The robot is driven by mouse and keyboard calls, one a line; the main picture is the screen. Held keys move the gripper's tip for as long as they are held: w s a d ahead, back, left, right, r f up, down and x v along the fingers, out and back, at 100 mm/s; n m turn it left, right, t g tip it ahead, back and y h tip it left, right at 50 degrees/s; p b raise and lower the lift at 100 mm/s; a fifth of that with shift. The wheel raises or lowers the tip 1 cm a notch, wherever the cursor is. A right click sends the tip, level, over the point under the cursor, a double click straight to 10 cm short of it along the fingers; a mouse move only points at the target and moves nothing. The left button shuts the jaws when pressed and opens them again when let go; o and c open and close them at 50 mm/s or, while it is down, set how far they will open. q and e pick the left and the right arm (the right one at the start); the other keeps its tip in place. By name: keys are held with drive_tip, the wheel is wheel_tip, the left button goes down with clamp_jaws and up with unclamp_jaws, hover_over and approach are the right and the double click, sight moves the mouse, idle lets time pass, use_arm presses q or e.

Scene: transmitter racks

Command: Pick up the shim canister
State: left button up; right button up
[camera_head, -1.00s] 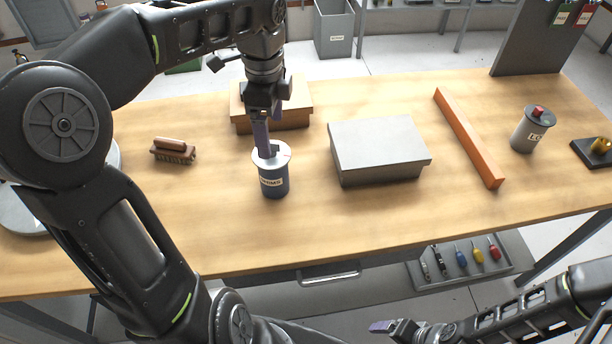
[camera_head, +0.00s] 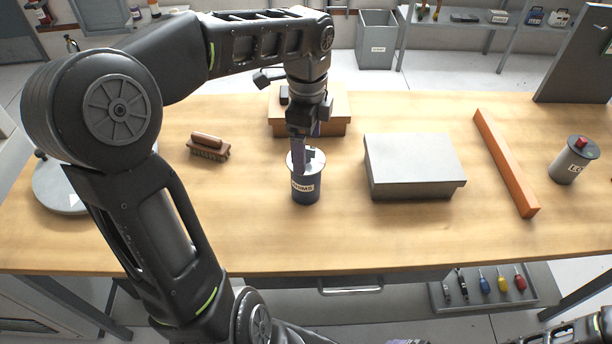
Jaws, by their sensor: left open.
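The shim canister (camera_head: 306,188) is a dark blue cylinder with a pale lid and a label reading SHIMS. It stands upright on the wooden table (camera_head: 240,230), left of the grey box. My left gripper (camera_head: 303,158) points down at the canister's lid, with its fingers at the knob on top. The jaws are open, and I cannot tell whether they touch the knob. My right arm shows only at the bottom right edge, and its gripper (camera_head: 408,342) is almost wholly cut off by the frame.
A grey box (camera_head: 412,160) is right of the canister, a brown box (camera_head: 330,118) behind it, a brush (camera_head: 208,147) to the left. The table front is clear.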

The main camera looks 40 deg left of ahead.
sight(306, 178)
use_arm(q)
drive_tip(key=f, duration=0.4)
drive_tip(key=shift+s+f, duration=0.2)
drive_tip(key=shift+f, duration=0.2)
drive_tip(key=c, duration=1.9)
